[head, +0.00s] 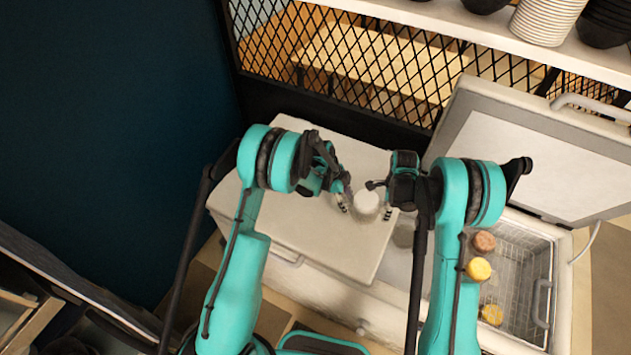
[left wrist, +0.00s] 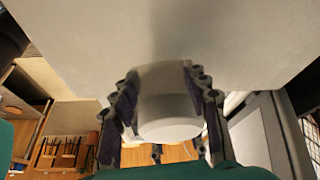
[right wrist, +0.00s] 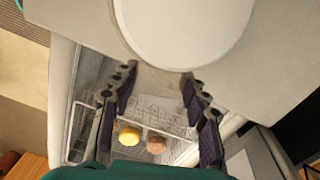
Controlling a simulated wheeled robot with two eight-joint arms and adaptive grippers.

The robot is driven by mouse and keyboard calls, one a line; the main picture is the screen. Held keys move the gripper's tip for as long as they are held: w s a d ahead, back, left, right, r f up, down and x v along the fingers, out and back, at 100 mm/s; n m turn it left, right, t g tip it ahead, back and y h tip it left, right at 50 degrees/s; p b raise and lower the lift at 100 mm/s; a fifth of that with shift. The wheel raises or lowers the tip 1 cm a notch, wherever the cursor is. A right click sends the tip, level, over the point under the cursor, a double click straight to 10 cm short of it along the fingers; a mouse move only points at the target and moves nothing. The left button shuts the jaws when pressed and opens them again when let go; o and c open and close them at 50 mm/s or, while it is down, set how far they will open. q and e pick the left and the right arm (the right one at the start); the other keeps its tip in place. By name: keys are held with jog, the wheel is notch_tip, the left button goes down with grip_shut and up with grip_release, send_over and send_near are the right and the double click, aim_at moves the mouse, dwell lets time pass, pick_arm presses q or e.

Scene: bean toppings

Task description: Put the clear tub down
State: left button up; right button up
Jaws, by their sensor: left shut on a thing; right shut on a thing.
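The tub (head: 366,203) shows in the head view as a small round pale thing between my two grippers, over the white closed freezer lid (head: 310,225). My left gripper (head: 344,203) is shut on it from the left. In the left wrist view the tub (left wrist: 170,112) is a pale cylinder between the fingers. My right gripper (head: 388,211) is shut at its right side. In the right wrist view a large white disc (right wrist: 185,28) lies beyond the fingertips, with a see-through patch between the fingers. I cannot tell whether the tub touches the lid surface.
The freezer's right side is open, with a wire basket (head: 520,278) inside. The raised lid (head: 535,165) stands behind. The closed lid's left part is clear.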

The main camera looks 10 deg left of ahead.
pick_arm(q)
jog(key=shift+f, duration=0.1)
pick_arm(e)
jog(key=shift+f, duration=0.1)
